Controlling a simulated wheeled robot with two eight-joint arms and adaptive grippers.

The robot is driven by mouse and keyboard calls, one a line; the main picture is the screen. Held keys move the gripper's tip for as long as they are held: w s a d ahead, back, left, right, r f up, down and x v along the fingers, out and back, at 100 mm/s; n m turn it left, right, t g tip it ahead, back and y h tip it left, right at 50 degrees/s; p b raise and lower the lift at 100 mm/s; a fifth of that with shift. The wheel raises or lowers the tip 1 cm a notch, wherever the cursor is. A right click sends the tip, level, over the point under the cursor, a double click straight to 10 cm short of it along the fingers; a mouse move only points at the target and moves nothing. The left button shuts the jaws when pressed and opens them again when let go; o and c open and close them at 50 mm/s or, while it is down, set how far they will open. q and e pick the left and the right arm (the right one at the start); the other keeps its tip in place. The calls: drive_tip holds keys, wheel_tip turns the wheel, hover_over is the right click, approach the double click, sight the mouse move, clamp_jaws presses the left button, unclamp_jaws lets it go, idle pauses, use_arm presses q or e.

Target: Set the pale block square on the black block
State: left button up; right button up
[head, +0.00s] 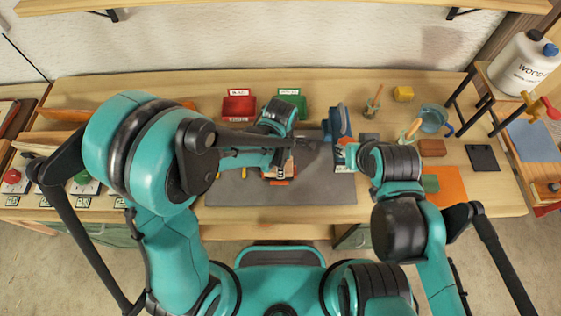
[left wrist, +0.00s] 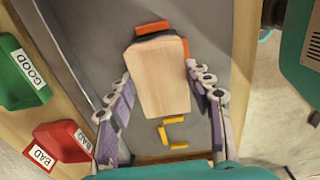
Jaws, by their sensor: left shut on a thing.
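The pale block (left wrist: 160,78) is a light wooden piece between the two fingers of my left gripper (left wrist: 160,82) in the left wrist view. The fingers are shut on its sides. In the head view my left gripper (head: 280,158) is over the grey mat, and its wrist hides most of the block. Orange pieces (left wrist: 150,28) with dark sides show just beyond the block's far end and along one side. I cannot clearly make out the black block; the pale block may cover it. My right gripper (head: 347,154) is beside a blue upright tool; its fingers are not clear.
The grey mat (head: 230,190) carries yellow marks (left wrist: 171,132). A red bin (head: 238,105) and a green bin (head: 291,101) stand behind. The blue tool (head: 339,122) stands right of the left gripper. A flat black piece (head: 482,157) lies at the far right.

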use_arm(q)
drive_tip(key=shift+f, duration=0.3)
drive_tip(key=o, duration=1.3)
drive_tip(key=shift+c, duration=0.2)
